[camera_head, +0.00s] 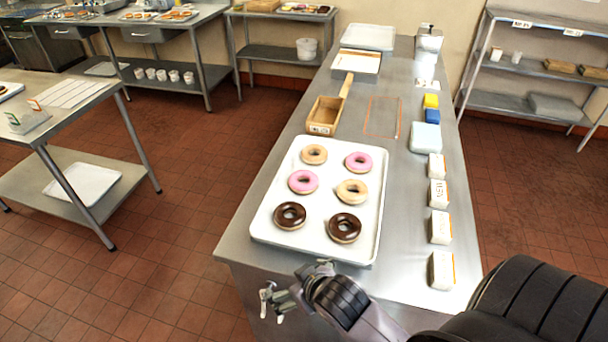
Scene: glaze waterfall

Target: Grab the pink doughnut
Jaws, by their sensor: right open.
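Two pink doughnuts lie on a white tray (263,222) on the steel table. One pink doughnut (291,181) is at the left of the middle row, and the other pink doughnut (348,162) is at the right of the far row. My right gripper (272,300) is open and empty at the table's near edge, in front of the tray and apart from the doughnuts. My left gripper is not in view.
Two plain doughnuts and two chocolate doughnuts share the tray. A wooden box with a handle (325,112) stands behind it. Several small white packages line the table's right side. Other steel tables and shelves stand around.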

